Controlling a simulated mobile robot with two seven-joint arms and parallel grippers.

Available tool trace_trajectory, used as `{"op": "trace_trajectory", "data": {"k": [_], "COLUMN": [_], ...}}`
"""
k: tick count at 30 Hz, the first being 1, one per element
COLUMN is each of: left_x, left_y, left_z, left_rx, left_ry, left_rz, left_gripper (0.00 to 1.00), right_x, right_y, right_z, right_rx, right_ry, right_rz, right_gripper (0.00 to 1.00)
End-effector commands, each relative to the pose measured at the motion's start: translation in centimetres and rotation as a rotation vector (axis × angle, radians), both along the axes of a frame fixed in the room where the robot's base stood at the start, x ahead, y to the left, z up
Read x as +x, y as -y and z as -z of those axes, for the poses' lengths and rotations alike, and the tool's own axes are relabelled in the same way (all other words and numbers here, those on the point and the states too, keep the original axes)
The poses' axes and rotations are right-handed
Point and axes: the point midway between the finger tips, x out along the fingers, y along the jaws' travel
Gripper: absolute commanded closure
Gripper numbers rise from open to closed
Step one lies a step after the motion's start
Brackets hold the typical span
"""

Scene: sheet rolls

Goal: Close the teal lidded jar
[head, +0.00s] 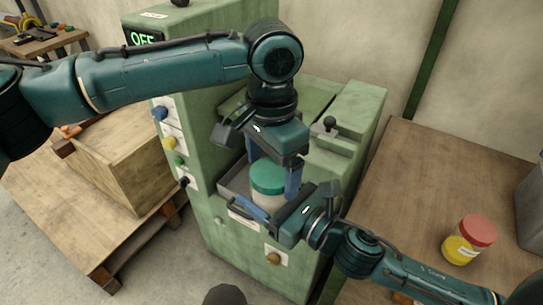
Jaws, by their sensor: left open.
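The teal lidded jar has a teal lid (268,175) over a pale body (269,200). It stands upright at the tray on the front of the green machine. The lid rests on top of the body; I cannot tell whether it is fully seated. My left gripper (273,174) points down from above, open, with its blue fingers on either side of the lid. My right gripper (268,222) reaches in from the lower right, low and close to the jar's body. Its fingers are partly hidden, so I cannot tell whether they touch the jar.
The green machine (222,235) has knobs on its front and a lit display (143,37). A wooden table (410,185) at right holds a red-lidded yellow jar (462,248) and has clear space. A wooden crate (125,165) sits on a pallet at left.

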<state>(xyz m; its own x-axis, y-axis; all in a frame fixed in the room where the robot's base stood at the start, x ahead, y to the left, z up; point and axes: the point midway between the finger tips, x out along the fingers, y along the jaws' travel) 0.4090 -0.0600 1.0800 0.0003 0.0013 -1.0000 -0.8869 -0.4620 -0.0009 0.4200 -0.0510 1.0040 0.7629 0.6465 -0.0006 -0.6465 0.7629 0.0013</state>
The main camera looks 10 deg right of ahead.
Motion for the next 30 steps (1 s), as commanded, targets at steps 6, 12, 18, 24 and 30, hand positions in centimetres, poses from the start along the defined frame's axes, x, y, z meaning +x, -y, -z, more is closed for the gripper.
{"op": "trace_trajectory", "data": {"k": [6, 12, 18, 24, 30], "left_x": [0.01, 0.02, 0.04, 0.06, 0.07], "left_y": [0.0, -0.01, -0.02, -0.04, -0.05], "left_z": [-0.03, -0.06, -0.07, -0.07, -0.07], "left_rx": [0.0, 0.0, 0.0, 0.0, 0.0], "left_ry": [0.0, 0.0, 0.001, 0.001, 0.001], "left_rz": [0.0, 0.0, -0.001, 0.002, 0.001], "left_gripper": [0.23, 0.39, 0.56, 0.62, 0.25], "right_x": [0.0, 0.0, 0.0, -0.01, -0.02], "right_y": [-0.01, -0.01, -0.01, -0.02, -0.02], "right_z": [-0.12, -0.11, -0.11, -0.11, -0.1], "right_rx": [0.001, 0.001, 0.001, 0.001, 0.001], "right_ry": [0.003, 0.002, 0.002, 0.002, 0.002], "right_rz": [-0.001, -0.001, -0.001, -0.001, -0.001], "right_gripper": [0.96, 0.96, 0.96, 0.96, 0.96]}}
